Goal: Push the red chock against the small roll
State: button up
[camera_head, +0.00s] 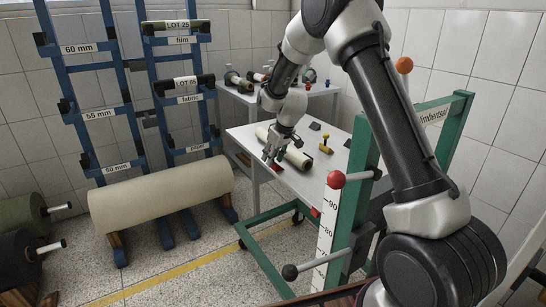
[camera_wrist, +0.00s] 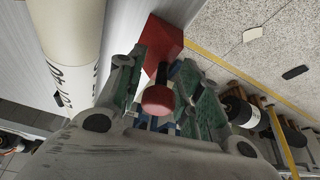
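The small roll (camera_head: 297,158) is a pale cylinder lying on the white table; its lettered side fills the upper left of the wrist view (camera_wrist: 68,35). The red chock (camera_wrist: 165,40) is a wedge with a dark stem and a round red knob. It stands beside the roll, with a strip of bare table between them; in the head view it shows below my gripper (camera_head: 277,168). My gripper (camera_wrist: 163,80) is down at the chock, its green-padded fingers either side of the handle. I cannot tell whether they press on it.
A green frame (camera_head: 362,150) with a red knob (camera_head: 336,179) stands in front. A large roll (camera_head: 160,195) lies on a floor cradle at left, before blue racks.

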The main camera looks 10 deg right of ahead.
jog(key=c, duration=0.7)
jog(key=shift+w+d, duration=0.25)
jog(key=shift+d, duration=0.45)
jog(key=shift+w+d, duration=0.2)
jog(key=shift+d, duration=0.45)
jog(key=shift+c, duration=0.2)
jog(key=o, duration=0.7)
jog(key=shift+o, duration=0.2)
jog(key=v, duration=1.2)
